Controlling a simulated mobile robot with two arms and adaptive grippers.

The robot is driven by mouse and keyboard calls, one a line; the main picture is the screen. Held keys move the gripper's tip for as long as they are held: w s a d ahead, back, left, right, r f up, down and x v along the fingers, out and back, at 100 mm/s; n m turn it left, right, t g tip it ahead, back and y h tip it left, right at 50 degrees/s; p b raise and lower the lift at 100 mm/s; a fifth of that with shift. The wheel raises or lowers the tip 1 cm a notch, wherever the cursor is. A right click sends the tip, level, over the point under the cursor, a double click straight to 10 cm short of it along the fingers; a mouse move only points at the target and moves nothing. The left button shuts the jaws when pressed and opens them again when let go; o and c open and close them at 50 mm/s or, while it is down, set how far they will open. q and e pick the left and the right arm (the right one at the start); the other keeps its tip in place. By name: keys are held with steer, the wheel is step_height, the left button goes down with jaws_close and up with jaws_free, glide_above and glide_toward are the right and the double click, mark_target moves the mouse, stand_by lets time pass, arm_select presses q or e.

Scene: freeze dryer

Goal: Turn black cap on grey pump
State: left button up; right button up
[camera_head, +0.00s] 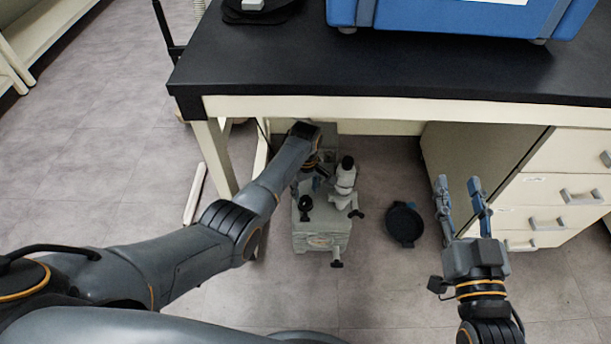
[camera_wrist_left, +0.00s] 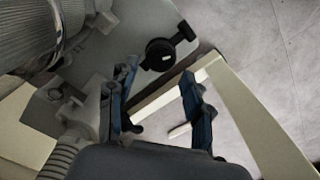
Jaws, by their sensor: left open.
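The grey pump (camera_head: 318,228) stands on the floor under the bench. A round black cap (camera_head: 305,203) sits on its top; a round black cap (camera_wrist_left: 160,54) also shows in the left wrist view, beyond my left fingertips. My left gripper (camera_head: 317,182) is over the rear of the pump, mostly hidden by its own wrist. In the left wrist view my left gripper (camera_wrist_left: 159,75) has its fingers apart with nothing held between them. My right gripper (camera_head: 460,184) is open and empty, right of the pump.
The black bench top (camera_head: 380,70) overhangs the pump, with a bench leg (camera_head: 214,158) to the left. A white drawer cabinet (camera_head: 560,188) stands at the right. A round black pan-like object (camera_head: 404,224) lies on the floor between the pump and my right gripper. A white fitting (camera_head: 345,180) rises from the pump.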

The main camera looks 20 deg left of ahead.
mark_target(306, 201)
arm_select(q)
step_height(306, 201, up, 7)
stand_by(0.3)
steer(key=shift+f, duration=0.2)
